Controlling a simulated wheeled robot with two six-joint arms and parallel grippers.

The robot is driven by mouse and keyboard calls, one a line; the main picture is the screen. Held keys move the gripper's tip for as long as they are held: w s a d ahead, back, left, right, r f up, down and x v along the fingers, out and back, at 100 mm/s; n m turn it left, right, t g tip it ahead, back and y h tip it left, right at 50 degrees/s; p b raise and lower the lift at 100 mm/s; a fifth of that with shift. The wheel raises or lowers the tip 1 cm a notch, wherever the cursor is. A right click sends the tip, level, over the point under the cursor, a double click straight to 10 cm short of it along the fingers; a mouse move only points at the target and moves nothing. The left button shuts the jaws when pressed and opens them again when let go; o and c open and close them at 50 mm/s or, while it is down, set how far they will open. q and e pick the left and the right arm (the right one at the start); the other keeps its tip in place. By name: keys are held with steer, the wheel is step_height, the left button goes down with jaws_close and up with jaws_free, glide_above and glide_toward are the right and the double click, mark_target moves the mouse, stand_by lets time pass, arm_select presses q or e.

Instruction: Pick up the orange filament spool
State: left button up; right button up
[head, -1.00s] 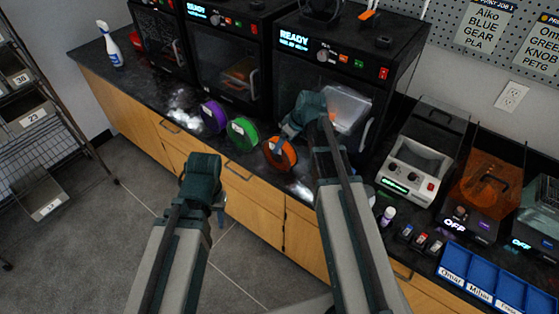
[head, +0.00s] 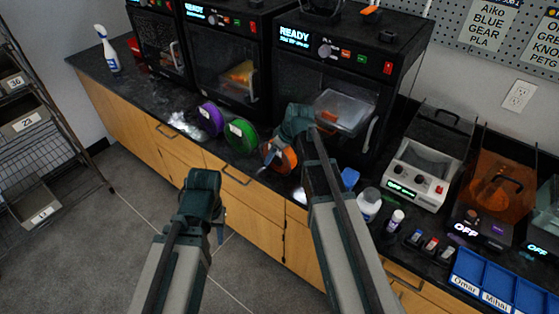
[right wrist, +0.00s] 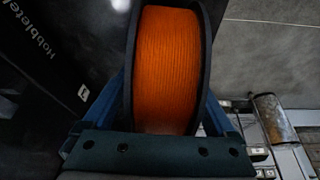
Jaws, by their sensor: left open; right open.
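The orange filament spool (head: 287,158) stands upright on the dark counter near its front edge. In the right wrist view the orange spool (right wrist: 167,70) fills the middle, its orange winding between dark flanges. My right gripper (head: 273,157) is at the spool, partly covering it in the head view. In the wrist view its blue fingers lie on either side of the spool, apart; the fingertips are partly hidden, and I cannot tell whether they touch it. My left gripper (head: 219,227) is open and empty, in front of the cabinets, away from the spool.
A green spool (head: 241,136) and a purple spool (head: 211,118) stand left of the orange one. A black printer (head: 300,75) rises close behind. A white bottle (head: 368,205) and a small bottle (head: 395,221) stand to the right.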

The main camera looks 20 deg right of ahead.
steer(key=shift+r, duration=0.1)
jaws_close()
stand_by(0.3)
arm_select(q)
steer(key=shift+r, duration=0.1)
